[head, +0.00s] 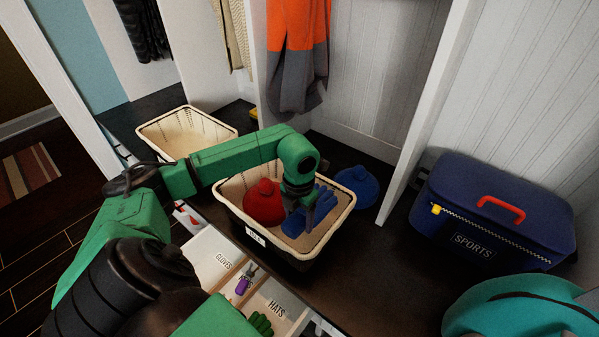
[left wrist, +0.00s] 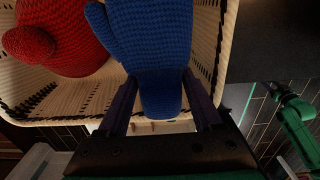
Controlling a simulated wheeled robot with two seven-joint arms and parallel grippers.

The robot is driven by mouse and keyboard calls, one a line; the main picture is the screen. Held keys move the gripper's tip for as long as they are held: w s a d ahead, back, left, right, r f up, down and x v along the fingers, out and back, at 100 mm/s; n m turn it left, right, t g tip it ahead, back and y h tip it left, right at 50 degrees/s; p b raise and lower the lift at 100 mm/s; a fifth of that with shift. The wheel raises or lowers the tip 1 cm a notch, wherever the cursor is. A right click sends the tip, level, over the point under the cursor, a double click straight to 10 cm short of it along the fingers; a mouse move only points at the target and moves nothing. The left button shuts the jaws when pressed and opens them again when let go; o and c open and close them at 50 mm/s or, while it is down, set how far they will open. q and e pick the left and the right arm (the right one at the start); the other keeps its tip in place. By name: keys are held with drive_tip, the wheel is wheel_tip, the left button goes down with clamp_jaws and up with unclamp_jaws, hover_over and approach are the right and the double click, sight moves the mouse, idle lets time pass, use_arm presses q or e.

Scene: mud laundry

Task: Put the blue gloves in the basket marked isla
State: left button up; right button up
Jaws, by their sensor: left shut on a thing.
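The basket marked isla (head: 256,236) is cream inside and dark outside, standing on the dark bench with its name tag on the front. My left gripper (head: 300,207) reaches down into it and is shut on the blue gloves (head: 322,206). In the left wrist view the knitted blue gloves (left wrist: 158,50) hang between my left fingers (left wrist: 162,105), over the basket's woven inside (left wrist: 60,95). Whether they touch the basket floor is unclear. My right gripper does not show clearly.
Another basket (head: 185,128) stands left. A sports bag (head: 490,215) is right. Labelled compartments (head: 212,257) lie in front.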

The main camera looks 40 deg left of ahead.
sight(299, 247)
use_arm(q)
wheel_tip(299, 247, down, 11)
drive_tip(key=shift+r+b, duration=0.15)
drive_tip(key=shift+b, duration=0.35)
drive_tip(key=shift+w, duration=0.1)
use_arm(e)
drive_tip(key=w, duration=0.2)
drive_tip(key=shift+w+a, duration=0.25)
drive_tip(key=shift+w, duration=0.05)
use_arm(q)
drive_tip(key=o, duration=1.4)
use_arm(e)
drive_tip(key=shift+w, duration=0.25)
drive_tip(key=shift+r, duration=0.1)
use_arm(q)
drive_tip(key=shift+r, duration=0.1)
wheel_tip(299, 247, up, 12)
drive_tip(key=shift+f+p, duration=0.1)
drive_tip(key=shift+p, duration=0.45)
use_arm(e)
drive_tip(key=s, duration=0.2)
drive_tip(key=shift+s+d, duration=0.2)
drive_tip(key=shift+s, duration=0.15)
